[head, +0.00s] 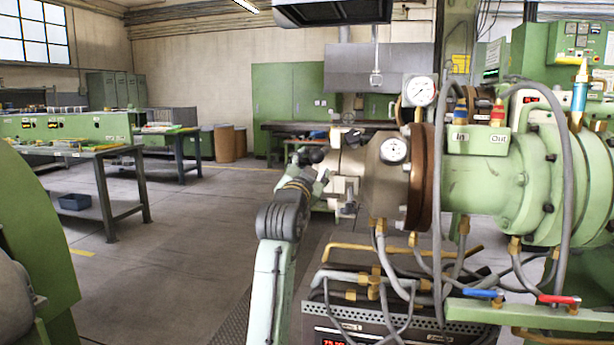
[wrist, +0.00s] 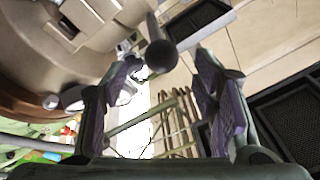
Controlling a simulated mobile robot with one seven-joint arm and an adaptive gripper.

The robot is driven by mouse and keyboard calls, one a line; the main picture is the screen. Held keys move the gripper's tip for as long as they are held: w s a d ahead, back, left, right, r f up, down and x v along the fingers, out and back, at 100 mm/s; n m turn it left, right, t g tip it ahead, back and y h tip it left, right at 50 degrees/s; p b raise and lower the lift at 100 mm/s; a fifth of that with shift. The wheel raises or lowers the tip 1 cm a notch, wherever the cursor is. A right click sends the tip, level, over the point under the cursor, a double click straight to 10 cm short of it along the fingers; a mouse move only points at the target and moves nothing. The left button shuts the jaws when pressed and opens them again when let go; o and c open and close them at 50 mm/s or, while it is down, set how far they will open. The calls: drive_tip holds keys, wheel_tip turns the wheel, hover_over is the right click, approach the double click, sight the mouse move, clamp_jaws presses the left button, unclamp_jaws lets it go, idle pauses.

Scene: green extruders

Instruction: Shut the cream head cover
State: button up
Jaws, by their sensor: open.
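The cream head cover (head: 348,163) is at the left end of the extruder's round metal head in the head view. How far it stands open cannot be told. My gripper (head: 314,165) is just left of the cover, partly merged with it in that view. In the wrist view my gripper (wrist: 165,65) is open, with purple-padded fingers left and right. A black ball knob (wrist: 161,56) on a grey rod shows between and beyond the fingertips. No contact with it is visible. Pale parts of the head (wrist: 95,15) fill the upper left.
A control box with brass pipes (head: 345,325) stands below. Work tables (head: 105,180) are far left. The floor (head: 190,255) left of my arm is clear.

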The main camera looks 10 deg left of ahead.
drive_tip(key=s, duration=0.2)
drive_tip(key=s+f, duration=0.1)
drive_tip(key=s, duration=0.2)
drive_tip(key=shift+s+a, duration=0.1)
drive_tip(key=shift+s, duration=0.15)
